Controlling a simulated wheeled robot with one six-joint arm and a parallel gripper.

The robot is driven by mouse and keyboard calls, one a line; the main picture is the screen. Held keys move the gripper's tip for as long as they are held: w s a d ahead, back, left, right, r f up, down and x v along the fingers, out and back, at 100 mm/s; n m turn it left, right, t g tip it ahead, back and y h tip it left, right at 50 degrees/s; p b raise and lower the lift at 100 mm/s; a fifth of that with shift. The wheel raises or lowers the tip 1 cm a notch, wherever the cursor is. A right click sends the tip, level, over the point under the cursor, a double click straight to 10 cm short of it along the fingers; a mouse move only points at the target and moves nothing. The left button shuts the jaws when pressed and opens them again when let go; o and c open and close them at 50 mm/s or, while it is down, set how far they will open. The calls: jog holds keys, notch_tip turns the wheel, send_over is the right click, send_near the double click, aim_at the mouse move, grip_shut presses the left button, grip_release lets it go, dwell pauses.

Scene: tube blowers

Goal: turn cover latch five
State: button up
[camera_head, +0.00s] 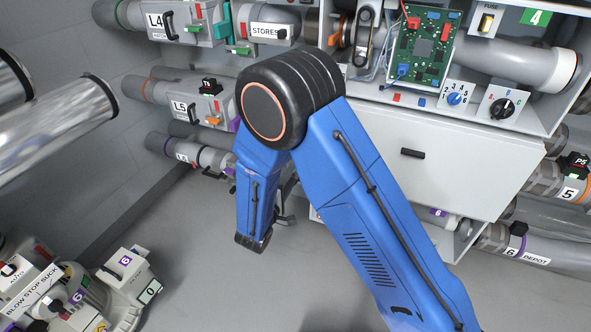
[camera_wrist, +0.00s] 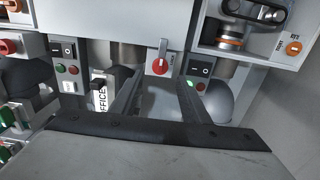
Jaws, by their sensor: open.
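I cannot tell for sure which part is cover latch five. In the head view, a grey unit marked L5 (camera_head: 181,107) at the left carries a black handle (camera_head: 193,115). In the wrist view, a red round knob with a pale lever (camera_wrist: 160,66) sits on a light grey panel, with small lettering beside it that I cannot read. My gripper (camera_wrist: 158,86) is open, its two dark fingers apart below the knob, with nothing seen between them. In the head view my blue arm hides much of the middle and the gripper is mostly hidden.
A white OFFICE label (camera_wrist: 100,94) and black switches (camera_wrist: 200,67) flank my fingers. In the head view, a unit marked L4 (camera_head: 155,20), a green circuit board (camera_head: 424,45) and a white drawer (camera_head: 430,165) line the wall. A machine (camera_head: 60,295) stands at lower left. Grey floor is clear.

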jog(key=shift+x, duration=2.65)
jog(key=c, duration=1)
